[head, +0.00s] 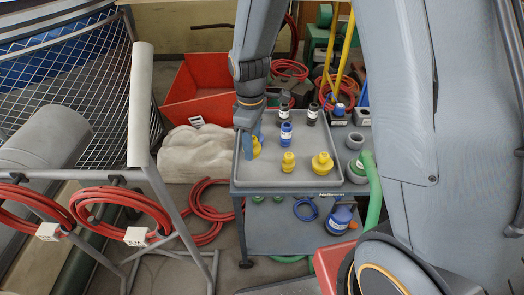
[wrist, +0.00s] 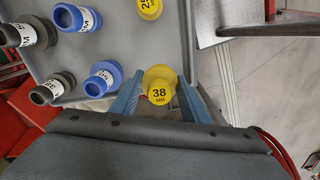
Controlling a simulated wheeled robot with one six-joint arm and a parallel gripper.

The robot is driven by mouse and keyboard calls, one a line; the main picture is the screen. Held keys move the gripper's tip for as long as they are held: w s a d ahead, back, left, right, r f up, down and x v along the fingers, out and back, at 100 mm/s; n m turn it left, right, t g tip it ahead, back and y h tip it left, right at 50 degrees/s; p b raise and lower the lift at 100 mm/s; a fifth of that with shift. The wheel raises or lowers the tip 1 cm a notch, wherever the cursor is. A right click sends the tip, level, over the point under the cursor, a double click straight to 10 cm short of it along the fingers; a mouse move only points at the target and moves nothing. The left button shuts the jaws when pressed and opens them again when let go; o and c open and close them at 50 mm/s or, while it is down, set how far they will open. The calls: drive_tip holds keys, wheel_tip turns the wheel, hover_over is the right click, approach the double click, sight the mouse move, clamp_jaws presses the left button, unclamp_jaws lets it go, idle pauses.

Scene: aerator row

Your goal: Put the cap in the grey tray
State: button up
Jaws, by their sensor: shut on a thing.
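My gripper (head: 254,147) is shut on a yellow cap marked 38 MM (wrist: 159,92). In the wrist view the blue fingers stand on either side of the cap. In the head view the cap (head: 257,150) shows partly behind the fingers, at the left part of the grey tray (head: 262,180). In the wrist view the cap overlaps the tray's edge; the tray floor (wrist: 112,35) lies to its upper left. I cannot tell whether the cap touches the tray.
The tray holds a blue fitting (head: 286,134), a small yellow fitting (head: 288,162), a wider yellow one (head: 322,163) and black ones (head: 312,115). Grey rings (head: 355,140) stand right of the tray. A red bin (head: 195,95) and a pale sack (head: 190,152) lie to the left.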

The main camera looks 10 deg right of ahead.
drive_tip(key=shift+f+p, duration=0.55)
drive_tip(key=shift+f, duration=2.8)
drive_tip(key=shift+f, duration=0.15)
drive_tip(key=o, duration=1.2)
drive_tip(key=shift+o, duration=0.3)
wheel_tip(320, 180, up, 12)
drive_tip(key=shift+f+b, duration=0.1)
drive_tip(key=shift+b, duration=1.05)
drive_tip(key=s+d+r+m, duration=0.2)
drive_tip(key=s+d+m, duration=0.9)
drive_tip(key=s, duration=0.3)
drive_tip(key=shift+r+m+t, duration=0.4)
drive_tip(key=shift+m, duration=0.3)
drive_tip(key=shift+w, duration=0.1)
